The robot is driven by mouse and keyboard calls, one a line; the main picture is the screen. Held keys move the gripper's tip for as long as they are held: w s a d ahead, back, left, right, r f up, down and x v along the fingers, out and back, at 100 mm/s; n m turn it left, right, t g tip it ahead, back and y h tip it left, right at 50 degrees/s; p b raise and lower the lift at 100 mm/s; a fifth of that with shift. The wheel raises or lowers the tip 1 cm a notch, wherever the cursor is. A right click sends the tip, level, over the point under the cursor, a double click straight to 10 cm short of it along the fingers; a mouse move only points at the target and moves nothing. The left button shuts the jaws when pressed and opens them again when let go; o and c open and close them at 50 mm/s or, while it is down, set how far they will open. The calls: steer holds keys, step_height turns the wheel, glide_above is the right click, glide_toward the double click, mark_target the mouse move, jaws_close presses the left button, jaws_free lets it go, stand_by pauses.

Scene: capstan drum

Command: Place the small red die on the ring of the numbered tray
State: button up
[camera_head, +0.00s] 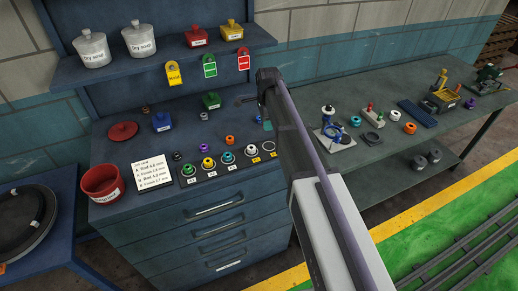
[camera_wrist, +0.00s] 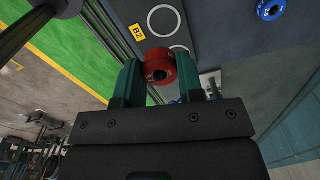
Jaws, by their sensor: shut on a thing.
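The small red die (camera_wrist: 159,66), round with a dark centre, is between the two teal fingers of my gripper (camera_wrist: 158,72) in the wrist view. My gripper is shut on it. The numbered tray is a dark strip (camera_head: 184,182) on the blue cabinet top in the head view, with several coloured dies standing on it. In the wrist view a yellow label B2 (camera_wrist: 137,33) lies beside a pale empty ring (camera_wrist: 149,20). Another pale ring shows partly behind the die. In the head view my arm hides most of the gripper and the die.
A blue round piece (camera_wrist: 270,9) lies beyond the fingers in the wrist view. A white card (camera_head: 154,171) and a red bowl (camera_head: 102,184) are left of the tray. An orange piece (camera_head: 230,140) stands behind it. A workbench with fixtures (camera_head: 385,118) is at right.

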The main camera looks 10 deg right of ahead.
steer(key=b, duration=0.7)
glide_above(269, 146)
step_height(269, 146, down, 7)
step_height(269, 146, down, 3)
steer(key=b, duration=0.3)
steer(key=shift+f, duration=0.3)
steer(key=shift+r, duration=0.25)
steer(key=shift+c, duration=0.4)
steer(key=shift+f, duration=0.3)
steer(key=o, duration=1)
steer(key=shift+r, duration=0.1)
steer(key=shift+o, duration=0.2)
